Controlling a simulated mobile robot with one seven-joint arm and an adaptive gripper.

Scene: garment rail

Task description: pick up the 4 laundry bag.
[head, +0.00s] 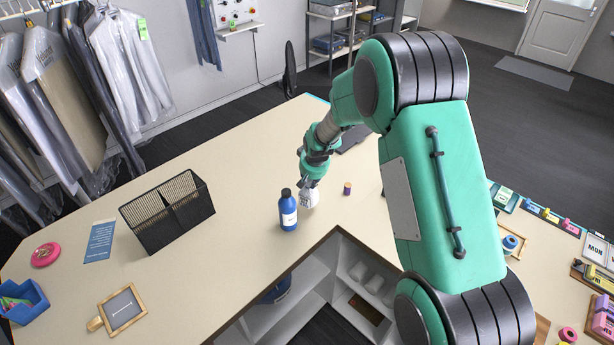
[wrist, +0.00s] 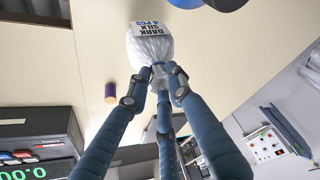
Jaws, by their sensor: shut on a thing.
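The laundry bag (head: 309,198) is a small white bag on the beige counter, right beside a blue bottle. In the wrist view the white bag (wrist: 152,48) has a gathered neck and a tag reading "DARK SILK 4 PCS". My gripper (head: 306,182) comes down on the bag from above. In the wrist view the fingers of my gripper (wrist: 160,78) are closed around the bag's gathered neck. I cannot tell whether the bag still touches the counter.
The blue bottle (head: 288,212) stands close at the bag's left. A small purple-and-orange spool (head: 347,188) stands to its right. A black mesh basket (head: 168,212) is farther left. The counter (head: 245,185) between basket and bottle is clear. The counter's inner edge lies in front, with open shelves below.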

